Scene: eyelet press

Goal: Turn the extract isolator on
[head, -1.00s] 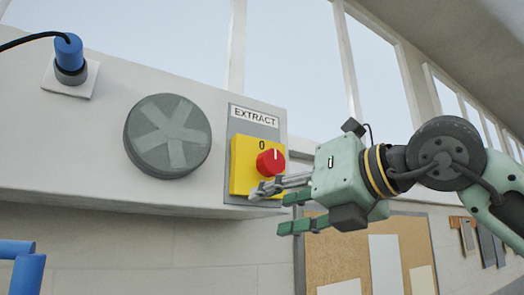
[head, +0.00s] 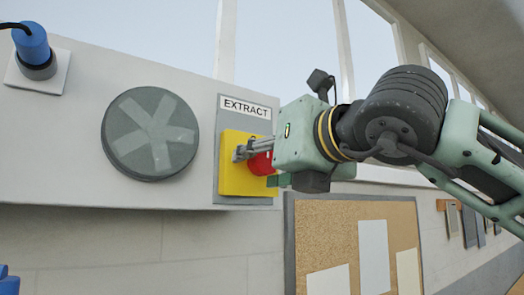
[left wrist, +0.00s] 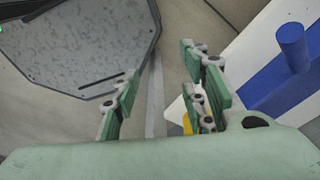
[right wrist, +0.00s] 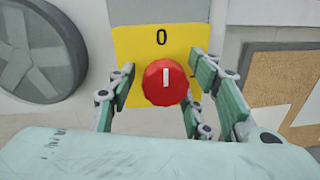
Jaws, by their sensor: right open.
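The extract isolator is a red rotary knob (right wrist: 166,82) on a yellow plate (right wrist: 138,45), under an EXTRACT label (head: 245,108) in the head view. In the right wrist view the knob's white mark points up toward the 0. My right gripper (right wrist: 158,85) is open, with one finger on each side of the knob; I cannot tell whether they touch it. In the head view the right gripper (head: 258,160) covers much of the knob (head: 262,164). My left gripper (left wrist: 160,85) shows only in the left wrist view, open and empty.
A round grey vent (head: 150,137) is left of the isolator on the white housing. A blue plug with a black cable (head: 34,45) is at the upper left. A cork board (head: 320,225) hangs below right. A blue part (left wrist: 280,75) is near the left gripper.

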